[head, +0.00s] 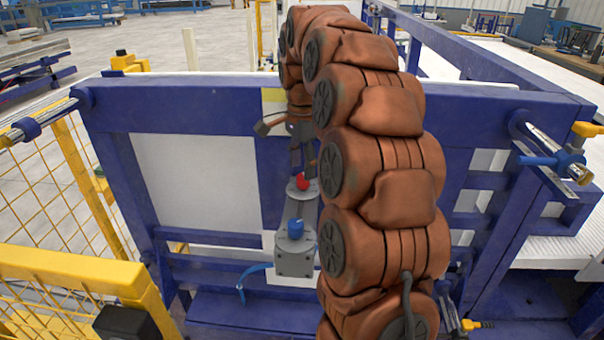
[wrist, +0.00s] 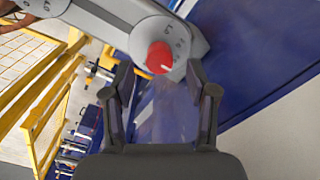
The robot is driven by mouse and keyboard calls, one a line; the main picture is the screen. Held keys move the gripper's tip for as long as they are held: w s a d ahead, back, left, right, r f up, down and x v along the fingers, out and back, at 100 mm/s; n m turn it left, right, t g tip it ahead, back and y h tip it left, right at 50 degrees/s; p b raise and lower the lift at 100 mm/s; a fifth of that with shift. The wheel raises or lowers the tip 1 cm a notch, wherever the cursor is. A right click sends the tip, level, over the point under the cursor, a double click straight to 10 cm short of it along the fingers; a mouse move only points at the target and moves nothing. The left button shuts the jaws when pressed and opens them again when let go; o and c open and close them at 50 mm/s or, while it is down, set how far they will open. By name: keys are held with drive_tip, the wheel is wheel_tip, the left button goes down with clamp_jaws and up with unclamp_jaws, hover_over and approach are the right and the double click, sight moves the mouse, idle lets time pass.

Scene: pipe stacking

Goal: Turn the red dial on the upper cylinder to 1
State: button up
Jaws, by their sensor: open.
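The red dial (head: 303,182) sits on the round grey face of the upper cylinder (head: 293,190), on the blue frame. In the wrist view the red dial (wrist: 159,58) is a round knob with a white mark, on a pale disc with printed digits too small to read surely. My gripper (head: 304,172) is just above the dial in the head view. In the wrist view my gripper (wrist: 159,80) has its fingers spread, with the dial near the gap between the tips. I cannot tell whether they touch it. A blue dial (head: 296,228) sits on the lower cylinder (head: 295,256).
My copper-coloured arm hides the middle right of the frame. A blue frame (head: 185,112) with a white panel (head: 195,185) stands behind the dials. A yellow mesh fence (head: 60,265) is at the left. A blue strap (head: 241,283) hangs by the lower cylinder.

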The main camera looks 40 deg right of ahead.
sight(302, 176)
drive_tip(key=shift+f+p, duration=0.45)
drive_tip(key=shift+f, duration=1.3)
drive_tip(key=shift+c, duration=0.3)
clamp_jaws()
drive_tip(key=shift+f, duration=0.1)
